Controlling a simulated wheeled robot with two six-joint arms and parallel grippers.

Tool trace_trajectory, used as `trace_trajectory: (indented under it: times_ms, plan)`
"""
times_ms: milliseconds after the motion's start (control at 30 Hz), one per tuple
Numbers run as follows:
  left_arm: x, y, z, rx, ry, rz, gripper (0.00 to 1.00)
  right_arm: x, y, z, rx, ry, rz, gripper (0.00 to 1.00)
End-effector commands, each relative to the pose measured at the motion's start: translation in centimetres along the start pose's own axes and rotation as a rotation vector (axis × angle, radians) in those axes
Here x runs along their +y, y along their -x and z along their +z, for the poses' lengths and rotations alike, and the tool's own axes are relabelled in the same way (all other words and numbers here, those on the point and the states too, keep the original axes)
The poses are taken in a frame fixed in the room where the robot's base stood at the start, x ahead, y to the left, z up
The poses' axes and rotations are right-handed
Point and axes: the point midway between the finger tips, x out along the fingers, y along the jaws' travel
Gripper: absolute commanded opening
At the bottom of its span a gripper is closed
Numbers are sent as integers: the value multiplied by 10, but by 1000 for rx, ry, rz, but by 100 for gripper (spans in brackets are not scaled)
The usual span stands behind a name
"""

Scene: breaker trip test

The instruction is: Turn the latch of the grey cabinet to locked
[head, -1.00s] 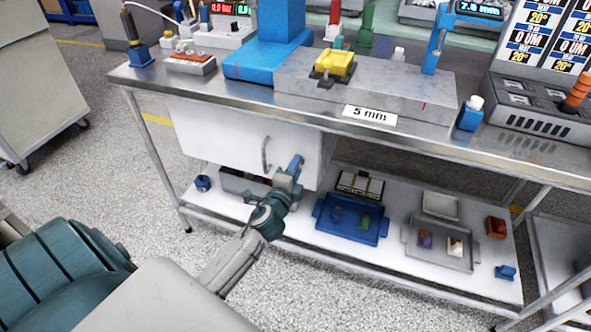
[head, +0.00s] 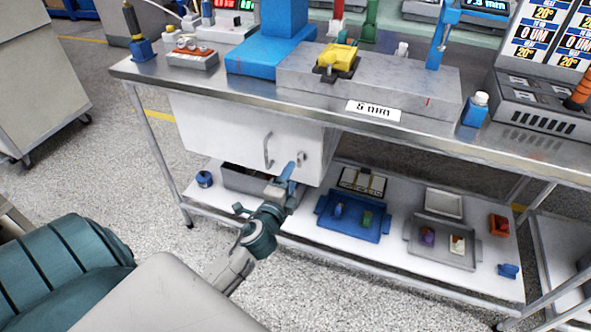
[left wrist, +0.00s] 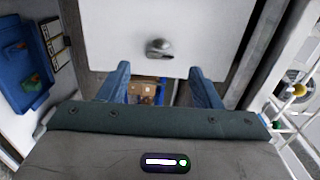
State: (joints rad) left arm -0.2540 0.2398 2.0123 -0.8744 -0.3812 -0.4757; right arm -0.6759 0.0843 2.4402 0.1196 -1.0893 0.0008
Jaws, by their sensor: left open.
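The pale grey cabinet (head: 225,132) hangs under the workbench with its front door shut. Its small metal latch (head: 301,158) sits on the door, right of the bar handle (head: 267,150). In the left wrist view the latch (left wrist: 159,48) is a rounded metal knob, above and between my fingertips. My left gripper (head: 290,174) is open and empty, just below the latch and apart from it. In the left wrist view its two blue fingers (left wrist: 158,72) point towards the cabinet door (left wrist: 110,35). I cannot tell the latch's exact setting. My right gripper is not in view.
A lower shelf (head: 400,260) holds a blue tray (head: 352,229), a grey tray (head: 445,258) and small parts. A grey bin (head: 238,177) sits below the cabinet. The bench edge (head: 400,139) overhangs the cabinet. Speckled floor in front is clear.

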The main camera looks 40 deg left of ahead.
Motion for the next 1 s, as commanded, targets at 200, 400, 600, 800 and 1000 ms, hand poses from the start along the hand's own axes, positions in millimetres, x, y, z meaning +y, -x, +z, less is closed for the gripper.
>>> trace_trajectory:
  times_ms: [200, 400, 600, 800, 1000]
  plan:
    - [2, 36, 0, 1, 0, 1, 58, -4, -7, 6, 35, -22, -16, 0]
    - [0, 48, 0, 0, 1, 0, 58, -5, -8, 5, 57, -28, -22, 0]
    - [0, 49, 0, 0, 1, -1, 58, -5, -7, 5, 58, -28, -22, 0]
    - [0, 49, 0, 0, 1, 0, 58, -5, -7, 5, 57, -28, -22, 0]
    - [1, 50, 0, -4, 19, 8, 58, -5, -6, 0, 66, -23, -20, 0]
